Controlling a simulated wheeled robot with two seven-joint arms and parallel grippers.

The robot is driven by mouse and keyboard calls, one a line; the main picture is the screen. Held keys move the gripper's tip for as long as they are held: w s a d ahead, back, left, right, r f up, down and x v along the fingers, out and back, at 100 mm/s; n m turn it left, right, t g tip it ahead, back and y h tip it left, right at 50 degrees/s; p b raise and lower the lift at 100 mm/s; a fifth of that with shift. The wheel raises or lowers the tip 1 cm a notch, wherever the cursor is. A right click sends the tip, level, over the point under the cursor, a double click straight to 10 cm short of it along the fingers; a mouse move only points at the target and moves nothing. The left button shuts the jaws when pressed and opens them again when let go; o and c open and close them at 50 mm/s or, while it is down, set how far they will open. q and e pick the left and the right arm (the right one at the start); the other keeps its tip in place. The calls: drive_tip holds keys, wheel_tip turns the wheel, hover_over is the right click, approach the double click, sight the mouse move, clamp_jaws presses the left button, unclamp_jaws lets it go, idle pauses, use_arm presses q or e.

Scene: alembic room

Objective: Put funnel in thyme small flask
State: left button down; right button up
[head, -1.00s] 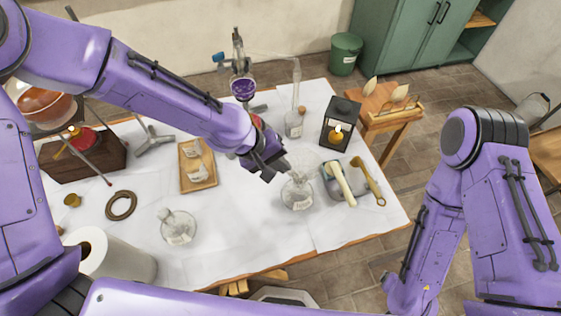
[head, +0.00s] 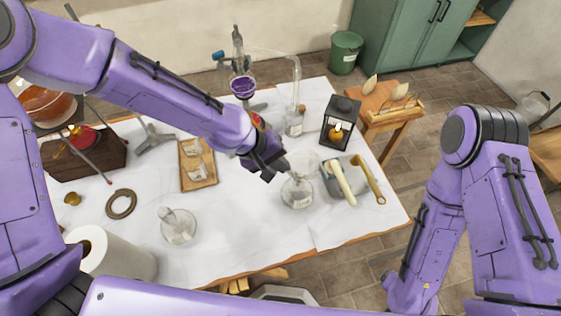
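A small clear glass flask (head: 298,194) with a pale label stands upright on the white-topped table, right of the middle. A faint, clear funnel shape (head: 303,164) shows at its neck. The glass is hard to make out, and I cannot tell how deep the funnel sits. My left gripper (head: 272,173) is just left of the flask's neck and the funnel, pointing down and right. Its dark fingers overlap, so I cannot tell its opening or whether it touches the funnel. My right gripper is out of view; only its arm shows at the right.
Another glass flask (head: 178,226) stands at the front left. A grey tray (head: 330,184) with a pestle-like tool and a brass spoon lies right of the labelled flask. A black lantern (head: 340,122) and a long-necked flask (head: 294,122) stand behind. Bare tabletop lies in front.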

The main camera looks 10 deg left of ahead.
use_arm(q)
drive_tip(key=c, duration=1.2)
unclamp_jaws()
drive_tip(key=shift+c, duration=0.2)
drive_tip(key=shift+f, duration=0.1)
wheel_tip(320, 180, up, 7)
drive_tip(key=p, duration=0.3)
idle(0.6)
